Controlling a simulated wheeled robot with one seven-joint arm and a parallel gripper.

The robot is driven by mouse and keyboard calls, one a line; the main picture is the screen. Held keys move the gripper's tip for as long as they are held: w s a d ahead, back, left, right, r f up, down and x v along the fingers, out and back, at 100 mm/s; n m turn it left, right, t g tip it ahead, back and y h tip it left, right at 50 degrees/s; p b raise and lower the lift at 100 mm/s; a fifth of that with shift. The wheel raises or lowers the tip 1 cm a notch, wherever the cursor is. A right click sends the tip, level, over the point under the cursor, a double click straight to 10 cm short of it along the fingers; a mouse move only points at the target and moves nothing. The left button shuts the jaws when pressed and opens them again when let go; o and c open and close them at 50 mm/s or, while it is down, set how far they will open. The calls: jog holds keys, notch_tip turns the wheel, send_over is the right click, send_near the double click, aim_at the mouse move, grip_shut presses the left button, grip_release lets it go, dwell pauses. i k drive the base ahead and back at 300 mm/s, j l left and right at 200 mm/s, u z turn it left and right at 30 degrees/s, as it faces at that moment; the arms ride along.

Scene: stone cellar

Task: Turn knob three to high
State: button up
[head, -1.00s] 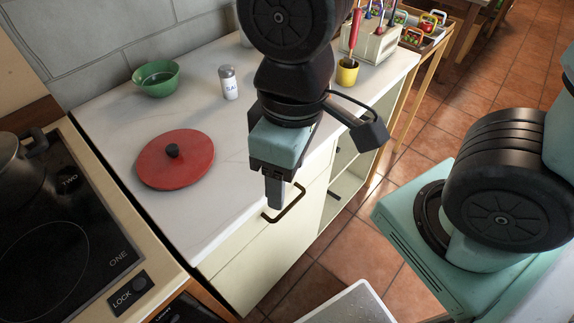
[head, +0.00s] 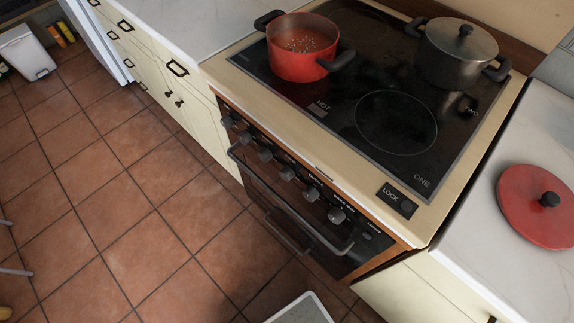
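A row of several dark knobs runs along the front panel of the oven (head: 300,235) below the hob. They include a knob near the right end (head: 336,215), one beside it (head: 311,194) and one further left (head: 266,155). Their labels are too small to read, so I cannot tell which is knob three or how each is set. The black hob (head: 345,125) shows the words ONE, TWO and HOT; no THREE is readable. My gripper is not in view.
A red pot (head: 297,55) with reddish contents stands on the hob, with a dark lidded pot (head: 455,55) at its right. A LOCK switch (head: 397,197) sits at the front right. An oven handle (head: 285,205) juts out below the knobs.

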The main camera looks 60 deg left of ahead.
aim_at(264, 153)
jog(key=u, duration=1.75)
jog(key=i+l+u, duration=0.1)
jog(key=u, duration=0.35)
jog(key=l, duration=0.1)
